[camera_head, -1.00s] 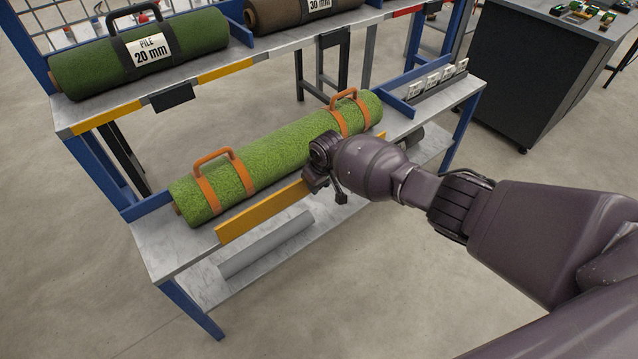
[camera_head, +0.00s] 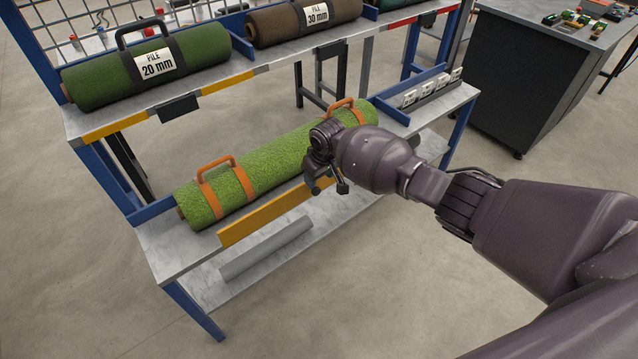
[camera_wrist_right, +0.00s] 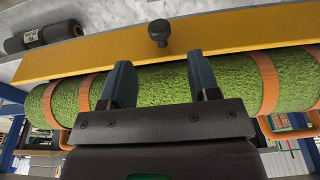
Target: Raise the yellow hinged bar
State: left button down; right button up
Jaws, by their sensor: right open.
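The yellow hinged bar (camera_head: 268,216) runs along the front edge of the lower shelf, before the green turf roll (camera_head: 285,152). My right gripper (camera_head: 326,190) is at the bar's right part and hides some of it. In the right wrist view, the yellow bar (camera_wrist_right: 95,61) crosses the top of the picture, with a dark round knob (camera_wrist_right: 158,32) on it. My right gripper (camera_wrist_right: 159,78) is open there, its two fingers apart and pointing toward the bar, with the knob beyond the gap. Nothing is between the fingers. My left gripper is not in view.
The turf roll has orange straps and handles (camera_head: 218,161). An upper shelf holds a dark green roll (camera_head: 150,65) and a brown roll (camera_head: 300,22). A dark cabinet (camera_head: 525,75) stands at right; the floor before the rack is clear.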

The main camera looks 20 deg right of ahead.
jog(key=shift+p+v, duration=0.4)
jog(key=shift+v, duration=1.25)
jog(key=w+a+r+n+t+y, duration=0.3)
jog(key=w+a+r+t, duration=0.1)
jog(key=a+r+t, duration=0.4)
jog(key=s+d+f+m+h, duration=0.1)
jog(key=s+d+f, duration=0.3)
jog(key=s, duration=1)
jog(key=s+d+f+m+h, duration=0.1)
jog(key=s+d+f+m, duration=0.2)
jog(key=s, duration=1.1)
jog(key=s+d+f+m+h, duration=0.1)
jog(key=s+d+f, duration=0.4)
jog(key=s, duration=0.9)
jog(key=d+m, duration=0.1)
jog(key=d, duration=0.2)
jog(key=shift+d+t+h, duration=0.2)
jog(key=shift+t+h, duration=0.2)
